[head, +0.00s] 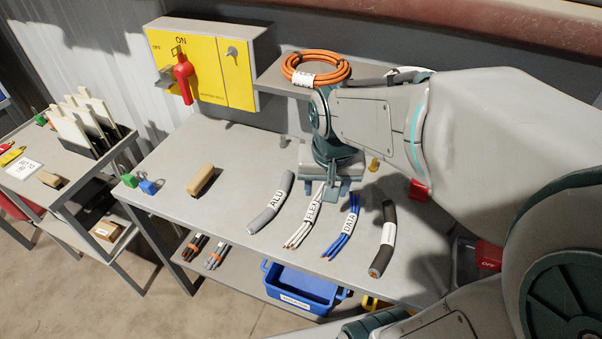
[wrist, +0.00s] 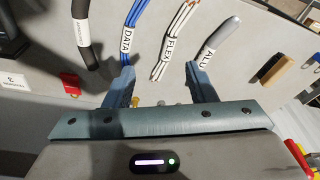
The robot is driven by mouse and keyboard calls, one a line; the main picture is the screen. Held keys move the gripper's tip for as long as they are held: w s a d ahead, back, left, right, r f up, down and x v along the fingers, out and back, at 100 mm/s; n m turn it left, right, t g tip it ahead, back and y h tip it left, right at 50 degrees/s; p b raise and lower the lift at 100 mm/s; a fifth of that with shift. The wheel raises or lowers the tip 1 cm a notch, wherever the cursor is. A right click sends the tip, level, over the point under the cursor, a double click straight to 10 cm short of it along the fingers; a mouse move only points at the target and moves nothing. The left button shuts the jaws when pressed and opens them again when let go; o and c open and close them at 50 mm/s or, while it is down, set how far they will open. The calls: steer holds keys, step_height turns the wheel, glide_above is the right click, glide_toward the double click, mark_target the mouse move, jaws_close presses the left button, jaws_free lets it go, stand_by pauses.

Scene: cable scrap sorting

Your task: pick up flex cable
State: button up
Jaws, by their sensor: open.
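The flex cable (head: 303,228) is a bundle of white strands with copper ends and a white FLEX label, lying on the grey table (head: 222,147). In the wrist view the flex cable (wrist: 171,45) runs up from between the fingers. My gripper (head: 333,191) is over the back end of the flex cable in the head view. In the wrist view my gripper (wrist: 158,77) is open, with its fingers on either side of the cable's line and nothing between them that I can see held. The cable's back end is partly hidden by my gripper in the head view.
A grey ALU cable (head: 271,205) lies left of it; a blue DATA cable (head: 343,231) and a thick dark cable (head: 383,241) lie right. A blue bin (head: 299,288) sits below.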

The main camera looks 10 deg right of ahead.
steer(key=w+f+m+g, duration=0.1)
steer(key=w+f+m, duration=0.4)
steer(key=w, duration=0.4)
steer(key=n, duration=0.1)
glide_above(311, 210)
steer(key=shift+h, duration=0.3)
step_height(311, 210, down, 10)
steer(key=shift+s+a+f, duration=0.1)
steer(key=shift+f, duration=2.75)
jaws_close()
